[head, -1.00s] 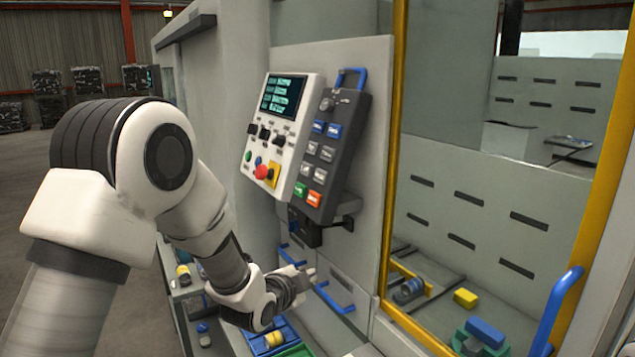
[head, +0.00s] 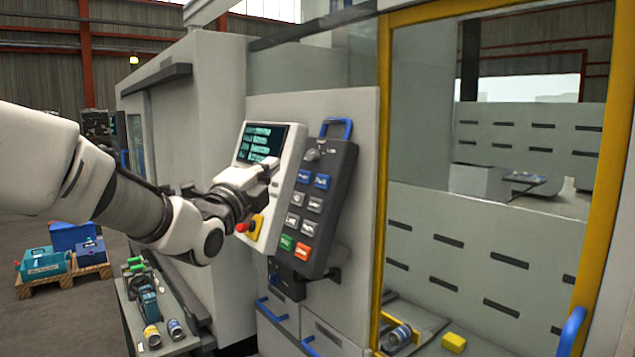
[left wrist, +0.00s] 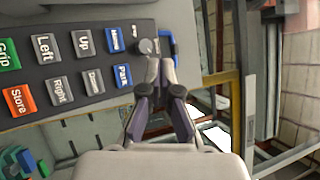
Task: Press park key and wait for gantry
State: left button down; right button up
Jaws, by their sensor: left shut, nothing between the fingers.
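The dark grey key pendant (head: 325,205) hangs on the machine's light grey front panel. It bears two blue keys at its top, grey arrow-name keys below, and a green and an orange key at the bottom. The right blue key (head: 322,181) reads as "Park" in the left wrist view (left wrist: 123,76). My left gripper (head: 268,170) is shut and empty, in front of the white control panel (head: 285,195). In the left wrist view its fingertips (left wrist: 160,68) show beside the park key, near the grey knob; whether they touch anything I cannot tell. The gantry is not clearly visible.
A red button (head: 242,227) sits on the white panel, close to my left arm. A yellow door frame (head: 385,120) and a glass-fronted enclosure stand to the right. A yellow block (head: 454,342) lies inside. A shelf with bottles (head: 152,337) is below my arm.

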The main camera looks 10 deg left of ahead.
aim_at(322, 181)
pick_arm(q)
jog(key=w+d+f, duration=0.3)
jog(key=w+d, duration=0.2)
jog(key=w, duration=0.1)
jog(key=shift+w+d+p, duration=0.15)
jog(key=shift+w+p, duration=0.2)
jog(key=shift+p, duration=0.1)
jog(key=shift+f, duration=0.15)
dwell(1.2)
jog(key=shift+w+d+f, duration=0.1)
jog(key=shift+w+d, duration=0.15)
jog(key=shift+w, duration=0.05)
